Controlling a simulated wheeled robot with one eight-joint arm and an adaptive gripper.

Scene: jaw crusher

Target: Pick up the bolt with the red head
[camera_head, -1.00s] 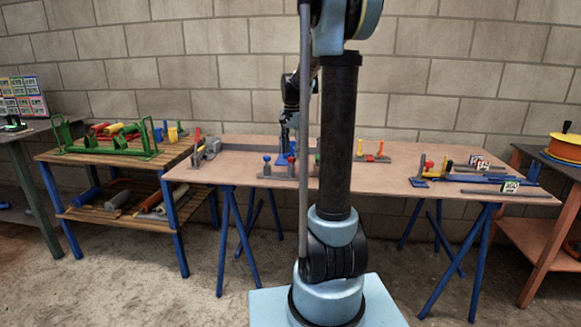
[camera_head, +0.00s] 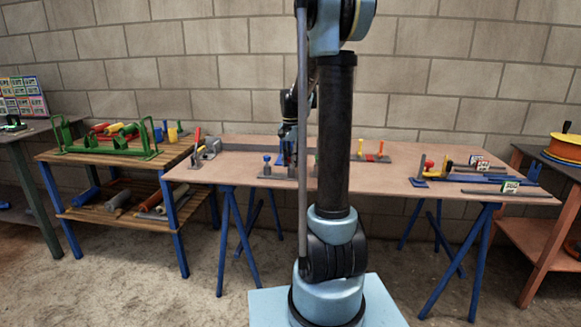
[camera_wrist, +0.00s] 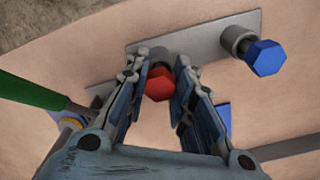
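The bolt with the red head (camera_wrist: 159,86) shows in the wrist view between the two fingers of my gripper (camera_wrist: 161,68). The fingers are apart, with visible gaps on both sides of the head, and I see no clear contact. A blue-headed bolt (camera_wrist: 265,58) stands in a collar on the grey plate (camera_wrist: 200,36), to the right of the red one. In the head view my gripper (camera_head: 290,154) is low over the plate on the table, and the red head is hidden behind it. The blue-headed bolt (camera_head: 267,159) shows just left of it there.
A green bar (camera_wrist: 32,91) lies left of my gripper in the wrist view, close to the left finger. The wooden table (camera_head: 375,175) also holds a red block with orange pegs (camera_head: 372,158) and tools at the right. A slatted bench (camera_head: 100,158) stands left.

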